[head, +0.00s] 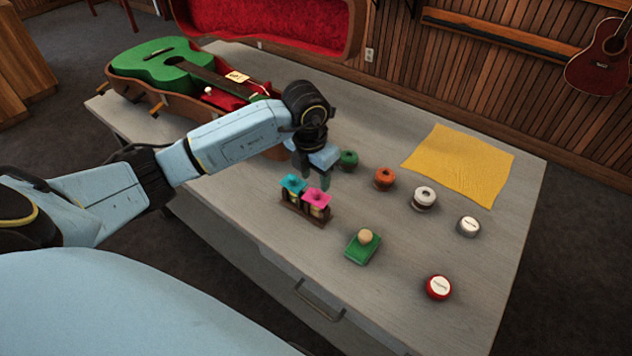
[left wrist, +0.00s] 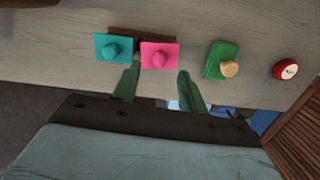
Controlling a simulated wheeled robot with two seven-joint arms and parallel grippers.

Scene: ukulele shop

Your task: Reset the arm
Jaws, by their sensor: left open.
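My left arm reaches in from the left in the head view. Its gripper (head: 317,184) hangs over the table, just behind a small brown rack (head: 304,214). In the left wrist view the two green fingers (left wrist: 158,88) are apart with nothing held between them. The rack holds a teal-topped piece (head: 293,184) and a pink-topped piece (head: 316,195). The pink top also shows in the left wrist view (left wrist: 160,62), beyond the fingertips, with the teal top (left wrist: 112,53) to its left. My right gripper is in neither view.
A green block with a wooden knob (head: 363,250) and a red round tin (head: 438,287) sit at the front right. Green, orange and white rings and a silver tin (head: 468,226) stand behind. A yellow cloth (head: 462,165) and a green ukulele in an open case (head: 165,62) lie further back.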

